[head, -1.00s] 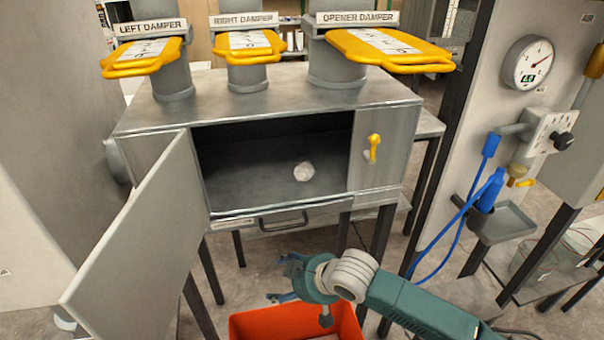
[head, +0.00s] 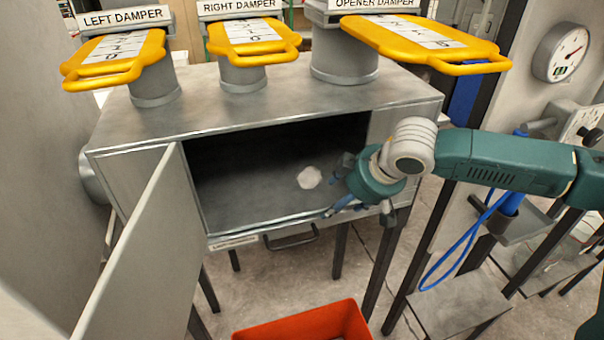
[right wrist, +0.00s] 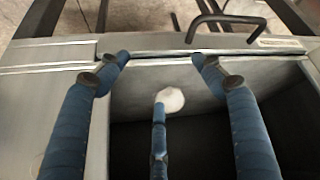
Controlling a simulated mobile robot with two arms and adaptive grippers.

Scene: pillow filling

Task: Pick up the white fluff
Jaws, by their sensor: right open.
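The white fluff (head: 310,177) is a small pale clump on the floor of the open metal cabinet (head: 140,140), toward its right side. My right gripper (head: 335,187) is open and empty at the right part of the cabinet opening, just right of the fluff and apart from it. In the right wrist view the fluff (right wrist: 171,99) lies between the spread blue fingers (right wrist: 165,75), with one finger's tip partly over its lower edge. My left gripper is not in view.
The cabinet door (head: 135,250) stands open at the left. An orange bin (head: 300,325) sits on the floor below. Yellow damper handles (head: 420,40) top the cabinet. A blue hose (head: 465,240) hangs at the right.

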